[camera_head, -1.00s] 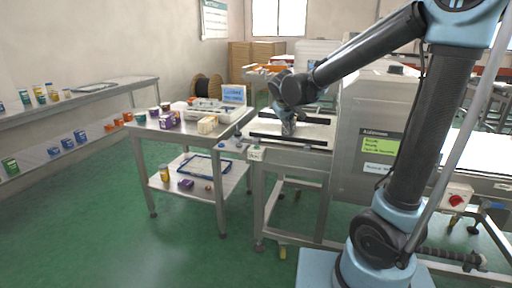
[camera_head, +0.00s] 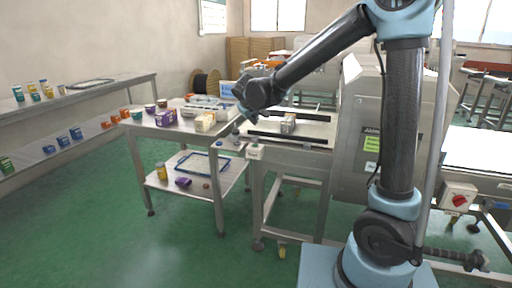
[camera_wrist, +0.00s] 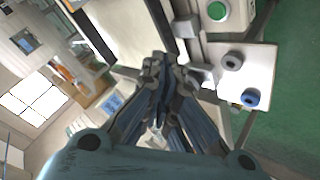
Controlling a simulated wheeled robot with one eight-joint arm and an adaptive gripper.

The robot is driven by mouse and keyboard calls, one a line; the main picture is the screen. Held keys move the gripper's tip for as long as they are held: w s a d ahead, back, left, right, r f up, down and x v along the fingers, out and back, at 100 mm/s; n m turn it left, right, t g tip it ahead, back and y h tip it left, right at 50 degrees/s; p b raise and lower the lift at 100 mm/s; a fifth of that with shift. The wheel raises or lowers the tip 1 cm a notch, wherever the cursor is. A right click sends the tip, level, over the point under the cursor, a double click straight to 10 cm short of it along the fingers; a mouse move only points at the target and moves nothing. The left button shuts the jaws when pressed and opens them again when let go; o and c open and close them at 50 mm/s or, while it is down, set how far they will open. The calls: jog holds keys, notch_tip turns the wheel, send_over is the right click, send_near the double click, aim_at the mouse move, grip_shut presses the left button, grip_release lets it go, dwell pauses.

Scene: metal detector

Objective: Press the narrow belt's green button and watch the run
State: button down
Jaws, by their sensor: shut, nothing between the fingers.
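The narrow belt (camera_head: 310,130) runs between dark rails into the grey metal detector housing (camera_head: 372,100). A small white control box (camera_head: 254,153) is on the belt's near left end. The round green button (camera_wrist: 217,10) shows large at the top of the wrist view, seen from above. My gripper (camera_head: 239,118) is shut and empty, left of the belt's end. In the wrist view its fingertips (camera_wrist: 165,62) are together, below and left of the green button and apart from it.
A steel cart (camera_head: 185,132) with boxes and jars stands left of the belt. A red switch (camera_head: 459,200) is on the right conveyor.

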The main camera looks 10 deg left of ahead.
aim_at(253, 145)
jog(key=shift+f, duration=4.15)
jog(key=shift+f, duration=0.1)
jog(key=shift+s+f, duration=0.1)
jog(key=shift+f, duration=0.2)
